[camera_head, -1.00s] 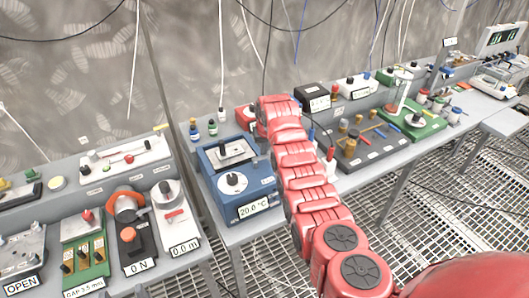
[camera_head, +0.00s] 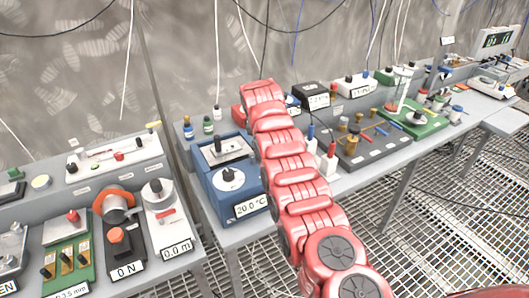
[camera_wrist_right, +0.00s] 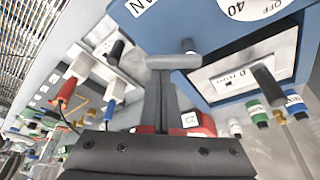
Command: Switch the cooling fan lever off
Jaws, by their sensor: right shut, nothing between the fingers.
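The blue box (camera_head: 226,190) stands at mid-left in the head view, with a white dial and a 20.0 °C display on its front. In the right wrist view the blue box (camera_wrist_right: 225,38) fills the upper right, with a partly cut-off label ending in "AN" (camera_wrist_right: 143,5) and a dial marked OFF and 40 (camera_wrist_right: 245,6). My right gripper is shut and empty. In the head view my red right arm hides it and the box's right side. My left gripper is not in view.
A black-handled lever (camera_wrist_right: 268,86) rises from the box's silver plate. Small bottles (camera_head: 208,126) stand behind the box.

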